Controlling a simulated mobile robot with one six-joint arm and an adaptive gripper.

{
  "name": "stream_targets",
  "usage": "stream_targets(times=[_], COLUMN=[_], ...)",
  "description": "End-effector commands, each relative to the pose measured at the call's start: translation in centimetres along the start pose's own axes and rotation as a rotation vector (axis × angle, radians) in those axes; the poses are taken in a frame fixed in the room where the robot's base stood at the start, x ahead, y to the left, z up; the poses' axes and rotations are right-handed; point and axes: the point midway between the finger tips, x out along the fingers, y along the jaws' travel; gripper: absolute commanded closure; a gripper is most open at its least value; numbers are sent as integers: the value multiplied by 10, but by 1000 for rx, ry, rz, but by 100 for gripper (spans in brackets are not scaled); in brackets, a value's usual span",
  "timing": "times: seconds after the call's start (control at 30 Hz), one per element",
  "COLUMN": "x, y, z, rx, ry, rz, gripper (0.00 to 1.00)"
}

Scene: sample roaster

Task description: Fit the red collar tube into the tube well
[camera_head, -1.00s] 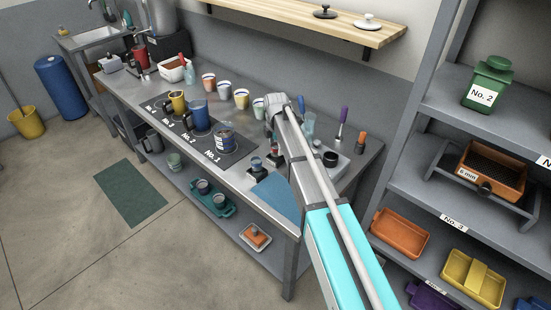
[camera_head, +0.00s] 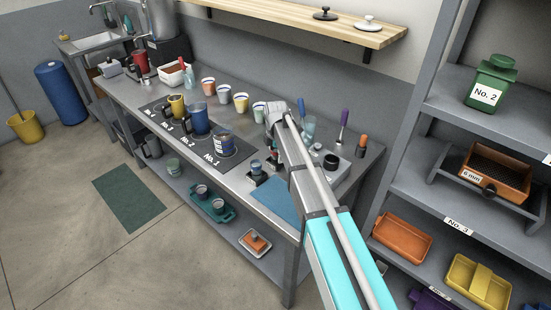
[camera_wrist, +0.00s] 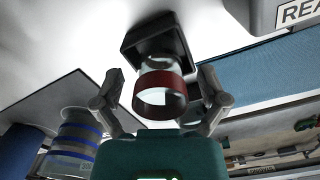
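The red collar tube (camera_wrist: 160,93) is a clear tube with a dark red band, in the middle of the wrist view. Its far end meets a black square block (camera_wrist: 140,38), likely the tube well; I cannot tell how deep it sits. My gripper (camera_wrist: 163,88) has its fingers spread on either side of the tube, with gaps to the collar. In the head view my gripper is mostly hidden behind my arm, over the bench. A small black block (camera_head: 256,178) with a blue-topped tube stands just left of it.
A blue mat (camera_head: 276,200) lies at the bench's front edge. A blue-banded jar (camera_wrist: 72,140) stands close to the left finger; it is on the black numbered mat (camera_head: 236,160) in the head view. A pale box (camera_wrist: 292,14) with lettering is at the upper right.

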Motion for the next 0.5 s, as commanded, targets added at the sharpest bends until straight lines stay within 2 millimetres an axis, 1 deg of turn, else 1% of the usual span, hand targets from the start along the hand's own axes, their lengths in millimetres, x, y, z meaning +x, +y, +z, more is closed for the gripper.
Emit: stream_targets(times=[0.03, 0.17, 0.2, 0.27, 0.3, 0.37, 0.4, 0.47, 0.5], x=[0, 0, 0, 0, 0, 0, 0, 0, 0], y=[0, 0, 0, 0, 0, 0, 0, 0, 0], z=[0, 0, 0, 0, 0, 0, 0, 0, 0], rx=[0, 0, 0, 0, 0, 0, 0, 0, 0], ry=[0, 0, 0, 0, 0, 0, 0, 0, 0], rz=[0, 0, 0, 0, 0, 0, 0, 0, 0], gripper=[15, 39, 46, 57, 65, 76, 83, 94, 98])
